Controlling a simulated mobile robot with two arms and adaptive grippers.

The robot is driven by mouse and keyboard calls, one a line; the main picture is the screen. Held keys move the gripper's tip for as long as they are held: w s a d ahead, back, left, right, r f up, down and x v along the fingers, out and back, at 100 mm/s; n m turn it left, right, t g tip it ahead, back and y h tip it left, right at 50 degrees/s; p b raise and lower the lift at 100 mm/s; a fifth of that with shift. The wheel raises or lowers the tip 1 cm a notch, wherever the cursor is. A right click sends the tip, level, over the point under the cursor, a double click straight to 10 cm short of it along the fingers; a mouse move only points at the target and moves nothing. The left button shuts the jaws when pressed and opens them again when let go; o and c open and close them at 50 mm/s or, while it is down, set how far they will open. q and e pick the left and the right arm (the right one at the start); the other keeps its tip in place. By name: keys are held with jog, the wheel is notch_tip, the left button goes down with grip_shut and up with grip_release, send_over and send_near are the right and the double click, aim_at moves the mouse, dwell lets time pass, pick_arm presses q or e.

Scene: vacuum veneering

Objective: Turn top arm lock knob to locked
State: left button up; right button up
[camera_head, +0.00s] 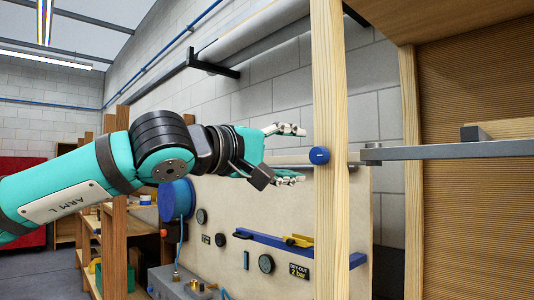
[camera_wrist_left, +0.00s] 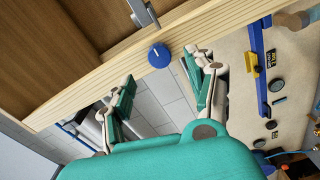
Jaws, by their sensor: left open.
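The blue round knob (camera_head: 319,155) sits on the face of an upright wooden post (camera_head: 329,230). It bears a small pale mark; I cannot tell whether it stands at locked. My left gripper (camera_head: 298,154) is open and empty, just left of the knob, with one finger above its height and one below. In the left wrist view, the knob (camera_wrist_left: 159,55) shows between and beyond the spread fingers (camera_wrist_left: 166,72), apart from both. A grey metal arm (camera_head: 450,151) lies level to the right of the post. My right gripper is out of view.
A pale board (camera_head: 235,215) behind the post carries round black dials, a blue bar (camera_head: 300,246) and a yellow handle (camera_head: 298,240). Wooden shelving (camera_head: 116,215) stands behind my left arm. A long pale roll (camera_head: 255,30) hangs on the wall bracket above.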

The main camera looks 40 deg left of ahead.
pick_arm(q)
jog(key=s, duration=0.6)
jog(key=shift+s+a, duration=0.25)
jog(key=shift+w+f, duration=0.1)
